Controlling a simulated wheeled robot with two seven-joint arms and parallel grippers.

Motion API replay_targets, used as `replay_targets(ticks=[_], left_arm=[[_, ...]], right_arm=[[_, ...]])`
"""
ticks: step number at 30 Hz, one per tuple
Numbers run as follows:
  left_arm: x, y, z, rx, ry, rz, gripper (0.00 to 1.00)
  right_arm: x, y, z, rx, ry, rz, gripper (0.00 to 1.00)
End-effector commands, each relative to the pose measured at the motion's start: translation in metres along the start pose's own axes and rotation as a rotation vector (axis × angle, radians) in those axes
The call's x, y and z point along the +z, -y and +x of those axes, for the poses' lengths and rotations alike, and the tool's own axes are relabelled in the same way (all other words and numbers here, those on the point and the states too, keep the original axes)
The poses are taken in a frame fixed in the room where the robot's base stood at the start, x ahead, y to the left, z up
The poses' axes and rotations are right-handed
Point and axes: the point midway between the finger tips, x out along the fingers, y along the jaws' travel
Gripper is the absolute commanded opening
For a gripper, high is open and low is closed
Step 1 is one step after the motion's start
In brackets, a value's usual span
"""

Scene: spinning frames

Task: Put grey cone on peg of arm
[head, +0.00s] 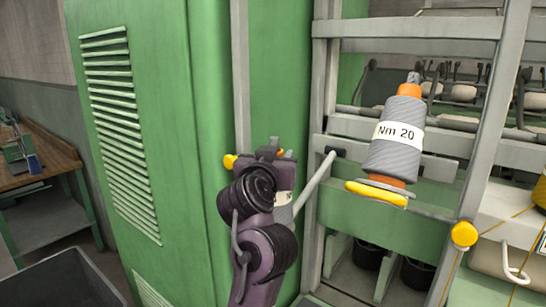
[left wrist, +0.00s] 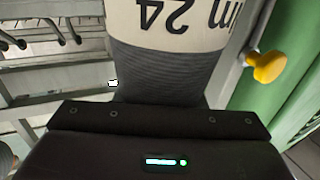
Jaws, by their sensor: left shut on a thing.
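My left gripper (head: 268,160) is in front of the green cabinet, shut on a grey cone. The cone (head: 283,214) is mostly hidden behind my wrist in the head view. In the left wrist view the grey cone (left wrist: 165,72) fills the upper middle, with a white label reading "24" upside down. A pale arm rod (head: 316,182) runs from a black bracket on the frame down-left towards the held cone. Its lower end is hidden, so I cannot tell whether they touch. Another grey cone (head: 392,150), labelled "Nm 20", sits tilted above a yellow disc (head: 376,194).
The green cabinet (head: 150,110) stands left of the frame. A yellow knob (head: 229,161) is beside my gripper; a yellow knob (left wrist: 268,67) also shows in the left wrist view. Grey frame posts (head: 497,110) stand at the right. A wooden table (head: 40,155) is far left.

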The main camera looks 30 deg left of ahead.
Motion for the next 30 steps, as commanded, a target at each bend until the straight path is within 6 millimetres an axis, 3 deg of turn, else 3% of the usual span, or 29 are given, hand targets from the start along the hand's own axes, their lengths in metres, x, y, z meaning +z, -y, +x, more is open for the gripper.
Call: replay_targets(ticks=[11,12,17,26,30], left_arm=[[0.0,-0.001,0.001,0.0,-0.003,0.001,0.0],[0.0,-0.001,0.001,0.0,-0.003,0.0,0.4],[0.001,-0.001,0.001,0.0,-0.002,0.0,0.61],[0.002,-0.001,0.0,0.0,0.002,0.0,0.61],[0.0,-0.001,-0.012,-0.001,-0.001,0.003,0.61]], right_arm=[[-0.003,-0.002,0.001,0.002,-0.005,-0.001,0.59],[-0.004,-0.002,0.001,0.002,-0.006,-0.001,0.59],[-0.004,-0.002,0.001,0.002,-0.007,-0.001,0.59],[-0.004,-0.002,0.001,0.002,-0.006,-0.001,0.59],[-0.004,-0.002,-0.002,0.002,-0.006,0.0,0.59]])
